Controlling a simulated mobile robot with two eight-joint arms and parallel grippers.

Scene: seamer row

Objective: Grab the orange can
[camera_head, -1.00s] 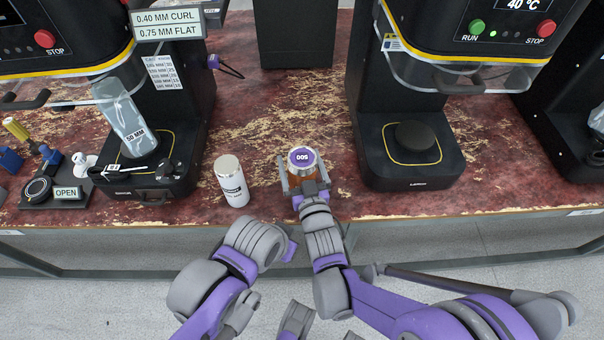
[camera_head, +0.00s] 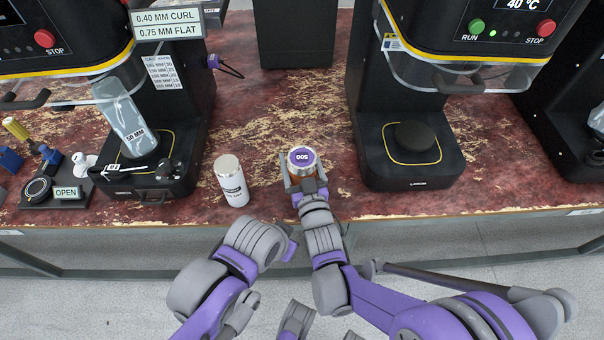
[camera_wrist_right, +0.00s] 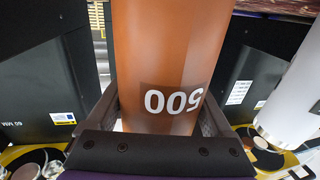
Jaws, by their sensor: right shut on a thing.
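In the right wrist view the gripper (camera_wrist_right: 160,112) is shut on the can. My left arm is bent in front of the counter; its fingers cannot be made out.
A white can (camera_head: 231,181) stands just left of the orange one; it also shows at the right of the wrist view (camera_wrist_right: 292,105). Black seamer machines stand on both sides, with bases (camera_head: 412,150) and (camera_head: 150,165).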

